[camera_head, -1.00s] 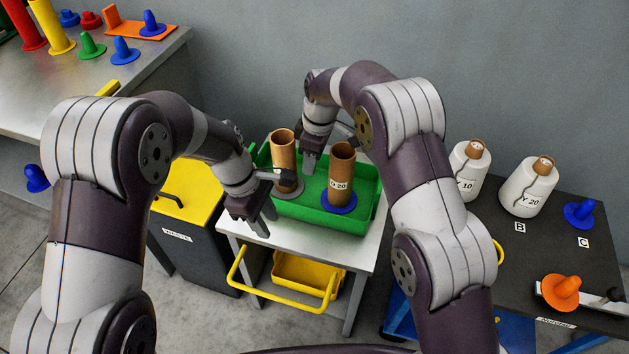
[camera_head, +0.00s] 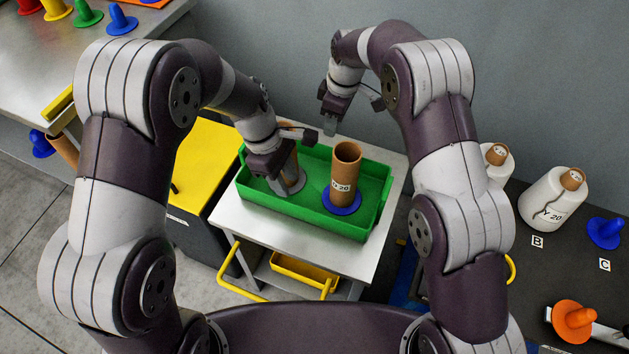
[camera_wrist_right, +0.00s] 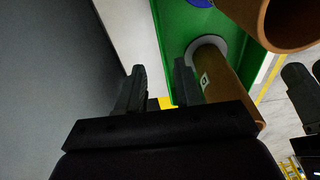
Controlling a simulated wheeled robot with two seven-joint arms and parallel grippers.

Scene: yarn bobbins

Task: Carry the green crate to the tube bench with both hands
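The green crate (camera_head: 273,214) stands on a small white-topped cart (camera_head: 345,259). A brown tube labelled 20 (camera_head: 346,172) stands upright in it on a blue disc. A second tube on a grey disc (camera_head: 293,186) stands in the left part, mostly hidden by my left gripper (camera_head: 281,184). That gripper hangs over the crate's left part; its finger gap is unclear. My right gripper (camera_head: 330,125) is at the crate's far side. In the right wrist view its fingers (camera_wrist_right: 160,80) are apart, one over the green crate (camera_wrist_right: 172,40), one outside it; no contact is visible.
A grey bench (camera_head: 25,85) with coloured pegs is at the upper left. A yellow-topped bin (camera_head: 205,165) stands left of the cart. A dark table (camera_head: 520,275) at right holds white yarn bobbins (camera_head: 552,200) and blue and orange pegs. A grey wall rises behind the cart.

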